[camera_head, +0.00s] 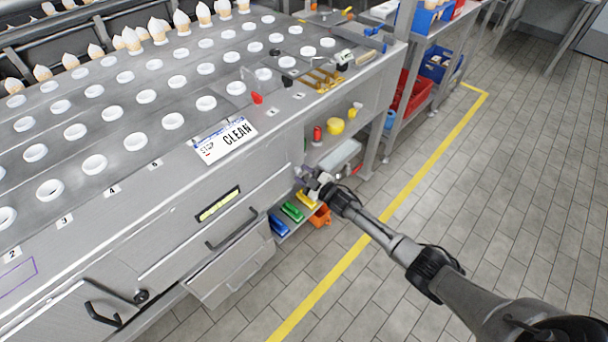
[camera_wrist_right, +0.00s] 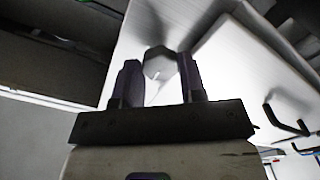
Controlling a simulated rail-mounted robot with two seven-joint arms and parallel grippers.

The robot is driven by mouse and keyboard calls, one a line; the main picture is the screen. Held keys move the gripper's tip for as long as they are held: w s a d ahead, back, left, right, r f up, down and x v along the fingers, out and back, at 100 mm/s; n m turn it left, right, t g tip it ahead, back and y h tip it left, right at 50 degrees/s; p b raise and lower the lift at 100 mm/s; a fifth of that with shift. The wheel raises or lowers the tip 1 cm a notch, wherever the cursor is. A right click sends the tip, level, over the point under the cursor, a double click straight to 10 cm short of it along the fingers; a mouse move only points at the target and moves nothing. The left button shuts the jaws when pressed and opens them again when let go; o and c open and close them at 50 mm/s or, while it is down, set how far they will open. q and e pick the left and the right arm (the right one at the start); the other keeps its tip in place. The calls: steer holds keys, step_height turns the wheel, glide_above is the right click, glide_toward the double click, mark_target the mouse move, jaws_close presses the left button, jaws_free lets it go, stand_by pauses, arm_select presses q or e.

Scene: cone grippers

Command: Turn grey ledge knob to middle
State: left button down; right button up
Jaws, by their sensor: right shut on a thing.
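The grey knob (camera_wrist_right: 159,62) is a small rounded, faceted piece with a pale pointer-like mark below it. It sits between the two fingers of my right gripper (camera_wrist_right: 158,75) in the right wrist view, at a pale metal panel. My right gripper (camera_head: 311,180) reaches in from the lower right in the head view, at the right front corner of the steel machine. It is shut on the knob, with a finger on each side. In the head view the gripper mostly hides the knob, so its turn position cannot be read there. My left gripper is not in view.
A drawer handle (camera_head: 232,229) sticks out left of the gripper. Shelves beside it hold a yellow item (camera_head: 335,126) and coloured bins. The tiled floor at right is clear.

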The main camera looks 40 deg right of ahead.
steer(key=o, duration=0.8)
steer(key=shift+o, duration=0.6)
steer(key=shift+s, duration=0.1)
steer(key=shift+s, duration=0.25)
steer(key=s+d+p, duration=0.1)
steer(key=s+p, duration=0.3)
steer(key=s, duration=0.9)
steer(key=shift+d+p, duration=0.35)
